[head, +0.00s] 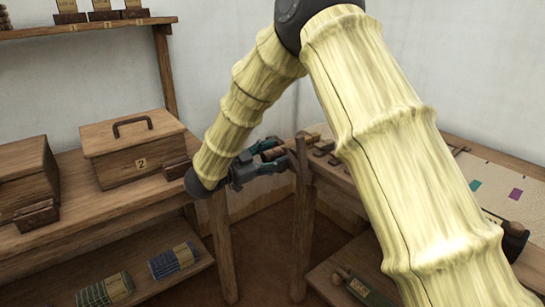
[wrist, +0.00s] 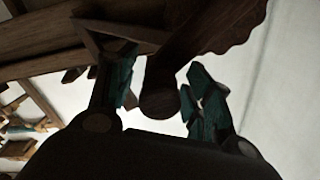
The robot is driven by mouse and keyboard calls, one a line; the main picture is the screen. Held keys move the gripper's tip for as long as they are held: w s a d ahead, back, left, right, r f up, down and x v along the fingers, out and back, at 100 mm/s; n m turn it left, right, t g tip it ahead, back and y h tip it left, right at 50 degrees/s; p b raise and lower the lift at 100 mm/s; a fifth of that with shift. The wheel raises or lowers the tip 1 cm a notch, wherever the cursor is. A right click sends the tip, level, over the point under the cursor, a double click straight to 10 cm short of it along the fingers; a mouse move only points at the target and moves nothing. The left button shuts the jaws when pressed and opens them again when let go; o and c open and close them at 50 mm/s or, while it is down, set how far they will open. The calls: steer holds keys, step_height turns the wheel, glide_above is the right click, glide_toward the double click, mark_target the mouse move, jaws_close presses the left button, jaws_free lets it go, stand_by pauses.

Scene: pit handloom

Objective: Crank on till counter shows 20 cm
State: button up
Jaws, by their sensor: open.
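My gripper (head: 271,157) is open, with teal finger pads, at the near corner of the right-hand wooden bench. In the wrist view, my gripper (wrist: 160,72) has one finger on each side of a dark round wooden bar (wrist: 158,98), whose end shows between the fingers. Gaps show beside the bar; I cannot tell whether either finger touches it. In the head view a pale wooden piece (head: 273,153) shows by the fingers, probably the same part. I cannot make out a whole crank or a readable counter. My arm covers much of the bench.
A left bench (head: 95,225) carries a lidded box marked 2 (head: 135,150) and another wooden box (head: 25,180). Folded cloth bundles (head: 172,260) lie on its lower shelf. A post (head: 304,235) stands just right of my gripper. A dark holder with a round knob (head: 515,228) sits far right.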

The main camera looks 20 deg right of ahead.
steer(key=shift+d, duration=0.15)
jaws_close()
steer(key=shift+r, duration=0.1)
